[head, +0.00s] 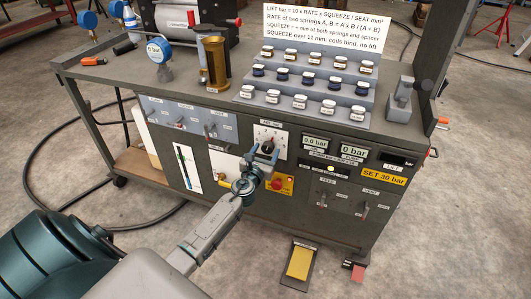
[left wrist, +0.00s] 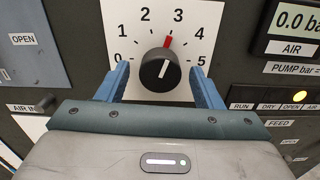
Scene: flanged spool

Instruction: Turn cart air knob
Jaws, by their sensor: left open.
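The air knob is black (left wrist: 160,70) on a white dial plate (left wrist: 215,18) numbered 0 to 5, in the left wrist view. A red mark above the knob points up and slightly right, towards the 3. A pale line shows on the knob's face. The knob also shows in the head view (head: 267,145) on the cart's front panel. My left gripper (left wrist: 161,84) is open, with one blue finger on each side of the knob and visible gaps between. Whether the fingertips reach past the knob's face is hard to tell. My right gripper is not in view.
The air display (left wrist: 297,20) right of the dial reads 0.0 bar. A red emergency button (head: 277,184) and a brass valve (head: 243,184) sit just below the dial. A stepped rack (head: 300,97) of labelled springs stands on the cart top. A yellow pedal (head: 299,262) lies on the floor.

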